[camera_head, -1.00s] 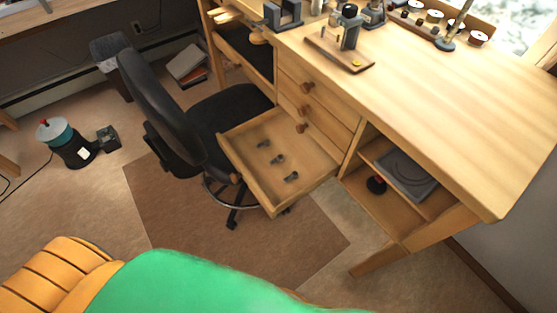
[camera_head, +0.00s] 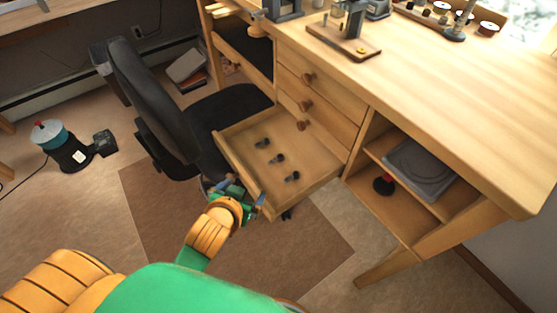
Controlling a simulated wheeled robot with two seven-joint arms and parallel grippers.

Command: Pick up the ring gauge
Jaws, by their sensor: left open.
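Three small dark metal pieces lie in a row in the open wooden drawer (camera_head: 312,178): a far one (camera_head: 263,143), a middle one (camera_head: 277,158) and a near one (camera_head: 292,177). They are too small to tell which is the ring gauge. My left gripper (camera_head: 236,190) is open at the drawer's near left corner, in front of its front panel. Its fingers look empty, and the pieces lie beyond it, to the upper right. My right gripper is not in view.
A black office chair (camera_head: 165,105) stands close to the drawer's left side. The wooden bench (camera_head: 440,95) rises on the right, with shut drawers above the open one.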

